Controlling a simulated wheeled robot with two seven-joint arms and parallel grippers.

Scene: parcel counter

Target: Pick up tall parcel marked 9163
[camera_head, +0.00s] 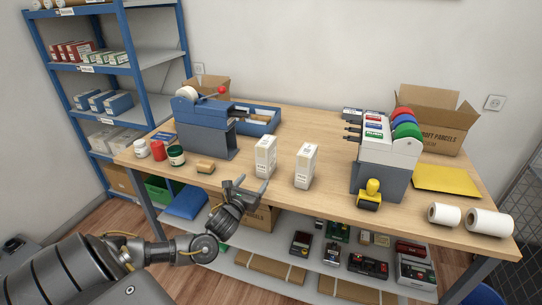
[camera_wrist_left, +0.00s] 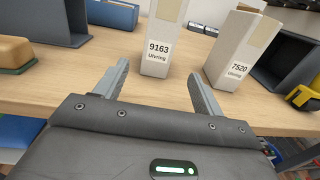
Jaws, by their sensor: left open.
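The tall parcel marked 9163 (camera_wrist_left: 160,42) is a white upright box on the wooden counter, just beyond my left fingertips in the left wrist view. In the head view it is the left one of two tall white parcels (camera_head: 265,157). A second tall parcel, marked 7520 (camera_wrist_left: 236,52), stands to its right and also shows in the head view (camera_head: 305,165). My left gripper (camera_head: 247,185) is open and empty at the counter's front edge. Its two fingers (camera_wrist_left: 158,82) point toward the 9163 parcel, apart from it. My right gripper is not in view.
A blue-grey dispenser (camera_head: 205,130) stands left on the counter (camera_head: 330,205), with a brown-topped block (camera_head: 205,167) and small jars (camera_head: 176,155) nearby. A grey machine with coloured discs (camera_head: 383,165), a yellow stamp (camera_head: 370,195) and white rolls (camera_head: 487,222) are right. Counter between parcels and machine is clear.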

